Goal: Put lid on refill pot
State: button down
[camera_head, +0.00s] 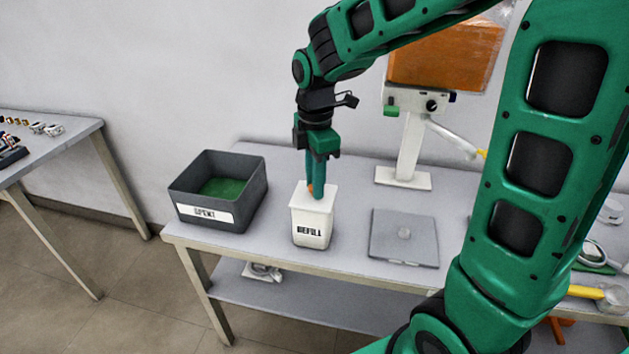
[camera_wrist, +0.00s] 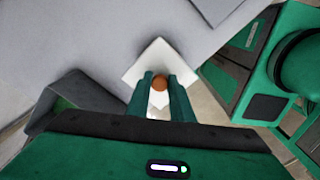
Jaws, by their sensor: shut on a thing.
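The white refill pot (camera_head: 311,229), labelled REFILL, stands upright on the grey table. A white square lid (camera_head: 298,198) lies across its top; it also shows in the wrist view (camera_wrist: 137,75). I cannot tell whether the lid is fully seated or slightly above the rim. My gripper (camera_head: 315,190) points straight down over the pot and is shut on the lid's round orange-brown knob (camera_wrist: 159,84). In the wrist view my gripper's fingers (camera_wrist: 160,78) stand on either side of the knob. The pot itself is mostly hidden under the lid there.
A dark grey open bin (camera_head: 247,205) with a green bottom stands left of the pot. A flat grey square plate with a knob (camera_head: 404,250) lies to the right. A white stand (camera_head: 408,152) with an orange panel (camera_head: 446,60) is behind. Another table (camera_head: 45,147) is at far left.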

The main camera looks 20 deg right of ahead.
dwell(0.4)
jog(key=c, duration=1)
grip_release()
jog(key=shift+w+r, duration=0.1)
jog(key=shift+r, duration=3.4)
jog(key=shift+c, duration=0.4)
grip_shut()
